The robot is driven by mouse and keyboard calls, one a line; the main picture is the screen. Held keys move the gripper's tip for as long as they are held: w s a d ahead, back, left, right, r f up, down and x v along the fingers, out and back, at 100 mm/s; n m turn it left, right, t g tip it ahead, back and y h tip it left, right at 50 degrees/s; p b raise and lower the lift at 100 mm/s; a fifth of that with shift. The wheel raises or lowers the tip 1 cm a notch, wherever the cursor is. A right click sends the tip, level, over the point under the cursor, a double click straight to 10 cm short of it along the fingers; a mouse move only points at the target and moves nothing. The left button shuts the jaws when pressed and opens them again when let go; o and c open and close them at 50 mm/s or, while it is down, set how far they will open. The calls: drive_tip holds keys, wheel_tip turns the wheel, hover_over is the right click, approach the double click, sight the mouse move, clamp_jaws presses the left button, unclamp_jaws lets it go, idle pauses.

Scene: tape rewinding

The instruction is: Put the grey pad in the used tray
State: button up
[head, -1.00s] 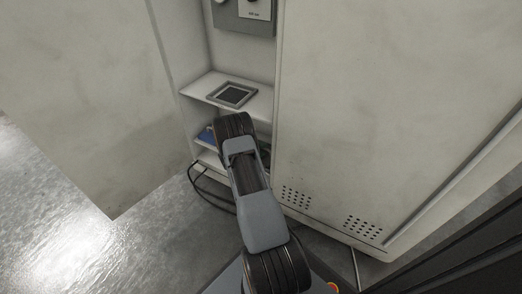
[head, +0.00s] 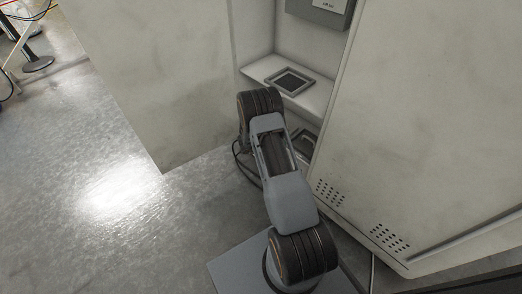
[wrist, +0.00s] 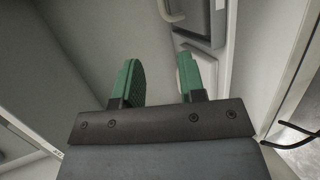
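My gripper (wrist: 160,78) has two green fingers, spread apart with nothing between them. In the wrist view it is inside or close to a pale cabinet space. In the head view my arm hides the gripper. A grey-rimmed square tray (head: 289,81) with a dark inside lies on the upper shelf of the cabinet. A second grey-rimmed tray (head: 304,147) shows partly on the lower shelf, behind my arm. I cannot tell which is the used tray. I cannot make out a separate grey pad in either view.
The upper shelf (head: 316,97) is narrow, between a pale panel (head: 150,70) on the left and a perforated panel (head: 430,110) on the right. A grey box (head: 318,10) hangs above it. Black cables (head: 240,160) hang by the cabinet. Open floor (head: 70,190) lies left.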

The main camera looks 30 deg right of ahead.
drive_tip(key=w+a+r+t+y, duration=0.5)
drive_tip(key=w+a+r+t, duration=0.35)
drive_tip(key=r, duration=0.25)
drive_tip(key=a+r+n+t+y, duration=0.1)
drive_tip(key=a+r+t+y, duration=0.1)
drive_tip(key=a+r+y, duration=0.45)
drive_tip(key=s+a+r+g+y, duration=0.35)
drive_tip(key=s+a+r, duration=0.25)
drive_tip(key=s+a, duration=0.6)
drive_tip(key=s+r+m+g+h, duration=0.1)
drive_tip(key=s+g, duration=0.3)
drive_tip(key=s, duration=1.1)
